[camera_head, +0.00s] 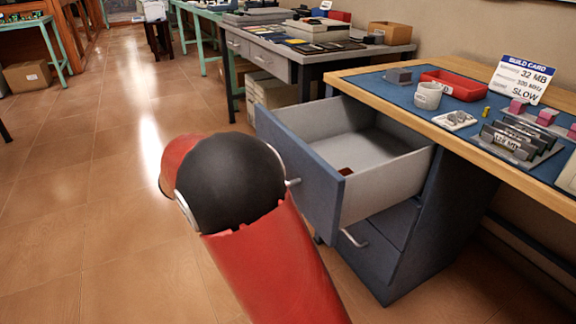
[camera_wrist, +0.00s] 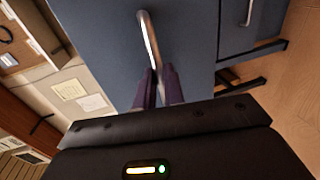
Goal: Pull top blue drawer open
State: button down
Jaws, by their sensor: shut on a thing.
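The top blue drawer (camera_head: 300,170) stands well out of the blue cabinet (camera_head: 430,235) under the wooden-topped table. Its grey inside shows, with a small dark red item (camera_head: 345,171) on its floor. In the wrist view, the drawer front (camera_wrist: 190,50) carries a metal bar handle (camera_wrist: 148,35). My gripper (camera_wrist: 158,80) is shut on this handle near its lower end in the picture. In the head view my red and black arm hides the gripper and most of the handle; one handle end (camera_head: 293,182) shows.
A lower drawer with its own handle (camera_head: 355,238) is closed below. The table (camera_head: 400,107) above holds a red tray (camera_head: 453,85), a white mug (camera_head: 428,95), a build card (camera_head: 522,79) and several parts. Tiled floor (camera_head: 80,200) is clear on the left.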

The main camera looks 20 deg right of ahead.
jog(key=shift+f+v, duration=0.2)
jog(key=shift+v, duration=0.8)
jog(key=c, duration=1.5)
grip_release()
jog(key=v, duration=0.7)
jog(key=shift+a, duration=0.4)
